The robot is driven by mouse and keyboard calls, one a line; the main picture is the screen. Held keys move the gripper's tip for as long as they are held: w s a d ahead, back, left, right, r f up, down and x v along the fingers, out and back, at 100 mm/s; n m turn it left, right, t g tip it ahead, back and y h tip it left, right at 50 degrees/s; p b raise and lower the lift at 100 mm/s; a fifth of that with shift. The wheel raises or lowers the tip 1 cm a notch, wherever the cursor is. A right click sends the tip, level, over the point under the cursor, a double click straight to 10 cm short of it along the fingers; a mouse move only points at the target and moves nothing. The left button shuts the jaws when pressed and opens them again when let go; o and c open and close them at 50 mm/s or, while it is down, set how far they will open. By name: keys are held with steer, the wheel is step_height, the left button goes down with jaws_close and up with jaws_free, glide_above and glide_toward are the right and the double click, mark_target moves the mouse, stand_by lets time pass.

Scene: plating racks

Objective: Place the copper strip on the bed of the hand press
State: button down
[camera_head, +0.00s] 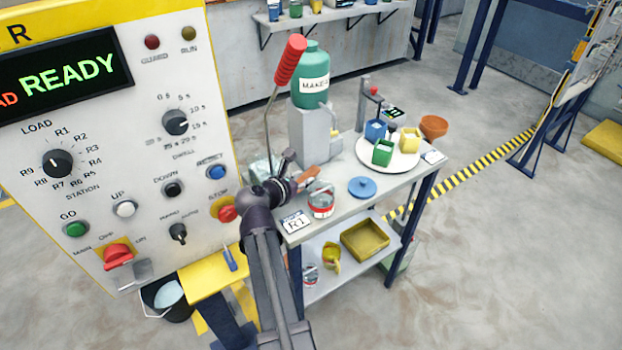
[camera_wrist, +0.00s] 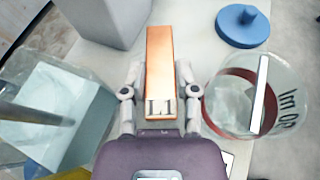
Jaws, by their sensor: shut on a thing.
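The copper strip (camera_wrist: 160,60) is a flat orange-brown bar marked L1 at its near end. My gripper (camera_wrist: 160,82) is shut on it, a finger on each side, and the strip points away from the wrist. In the head view, my gripper (camera_head: 293,186) is over the near left of the bench, and the strip (camera_head: 307,174) shows just beyond it. A lever with a red grip (camera_head: 290,60) rises behind my gripper; it looks like part of the hand press. The press bed cannot be made out; my arm covers part of that area.
A glass jar with a red band (camera_head: 321,200) stands close right of my gripper. A blue lid (camera_head: 362,187) lies beyond it. A clear vessel (camera_wrist: 60,110) is on the left. A grey block (camera_head: 312,135) under a green bottle (camera_head: 311,80) stands behind. A white plate (camera_head: 400,160) holds small pots.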

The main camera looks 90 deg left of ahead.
mark_target(307, 176)
steer(key=shift+w+a, duration=0.4)
steer(key=shift+a, duration=0.25)
steer(key=shift+w+a, duration=0.35)
steer(key=shift+a, duration=0.3)
steer(key=shift+w+a, duration=0.15)
steer(key=shift+a, duration=0.15)
steer(key=shift+w+a+f+b, duration=0.1)
steer(key=shift+a+f+b, duration=0.05)
steer(key=shift+f+b, duration=0.3)
steer(key=shift+w+a+f+b, duration=0.1)
steer(key=shift+f+b, duration=0.3)
steer(key=shift+b, duration=0.05)
steer(key=shift+f+b, duration=0.9)
steer(key=shift+f, duration=0.05)
steer(key=shift+f, duration=0.1)
steer(key=c, duration=0.6)
jaws_free()
steer(key=shift+c, duration=0.2)
